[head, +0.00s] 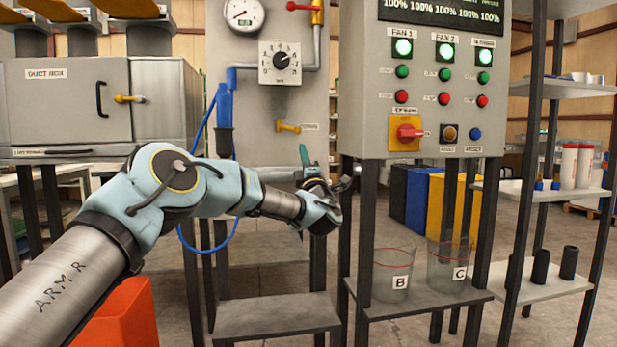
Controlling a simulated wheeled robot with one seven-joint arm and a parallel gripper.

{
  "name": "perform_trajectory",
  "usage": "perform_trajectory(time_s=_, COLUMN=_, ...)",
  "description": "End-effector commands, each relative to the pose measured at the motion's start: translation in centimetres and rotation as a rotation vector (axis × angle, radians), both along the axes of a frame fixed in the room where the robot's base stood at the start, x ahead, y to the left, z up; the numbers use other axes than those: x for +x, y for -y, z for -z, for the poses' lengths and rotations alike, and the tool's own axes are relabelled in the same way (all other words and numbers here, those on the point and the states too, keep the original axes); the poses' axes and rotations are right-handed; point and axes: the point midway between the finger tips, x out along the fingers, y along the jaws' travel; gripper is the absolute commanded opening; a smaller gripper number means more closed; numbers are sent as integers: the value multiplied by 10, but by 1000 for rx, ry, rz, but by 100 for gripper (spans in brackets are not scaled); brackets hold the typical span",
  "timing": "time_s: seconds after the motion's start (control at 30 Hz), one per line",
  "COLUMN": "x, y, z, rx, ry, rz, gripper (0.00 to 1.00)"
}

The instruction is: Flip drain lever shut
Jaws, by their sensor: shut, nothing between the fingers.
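A yellow lever (288,127) sits low on the grey gauge panel and points roughly sideways. A small label beside it is too small to read, so I cannot confirm that it is the drain lever. Another yellow lever (128,99) is on the duct box front, also lying about level. My arm reaches from the lower left to the middle. My gripper (345,182) is at its end, below and right of the gauge panel lever and apart from it. It is shut and empty. The fingers are small and dark, partly hidden by the wrist.
The control box (438,110) with lit lamps and buttons stands right of my gripper, its dark post close by. Clear beakers B (393,270) and C (445,262) stand on the shelf below. An orange bin (122,315) is at lower left. A blue hose hangs left of the gauge panel.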

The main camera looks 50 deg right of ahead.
Motion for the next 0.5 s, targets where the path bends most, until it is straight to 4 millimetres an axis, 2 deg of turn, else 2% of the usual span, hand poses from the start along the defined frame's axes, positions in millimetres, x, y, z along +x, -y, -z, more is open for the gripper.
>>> perform_trajectory(time_s=0.3, x=-36, y=-27, z=32, rx=3, ry=0, rz=1, gripper=0)
perform_trajectory(time_s=0.5, x=-47, y=-36, z=41, rx=0, ry=0, rz=0, gripper=0)
